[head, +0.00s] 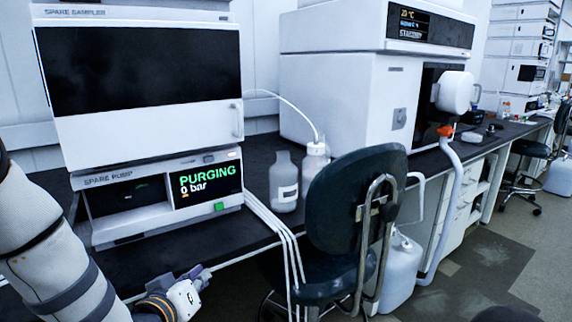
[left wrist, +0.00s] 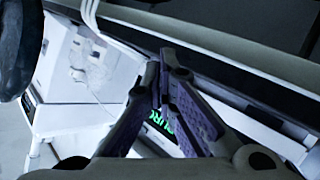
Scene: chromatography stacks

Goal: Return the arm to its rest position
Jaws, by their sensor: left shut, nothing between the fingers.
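My left gripper (head: 200,278) is low at the left of the head view, in front of the bench edge and below the spare pump (head: 160,195). Its fingers also show in the left wrist view (left wrist: 162,80), where they are shut with nothing between them. My left arm comes in from the left edge of the head view. My right gripper is not in view.
A dark chair (head: 345,200) stands against the bench, right of my left gripper. White tubes (head: 275,225) hang over the bench edge between them. Two bottles (head: 284,182) stand on the bench. A white container (head: 400,270) is on the floor. Open floor lies at the right.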

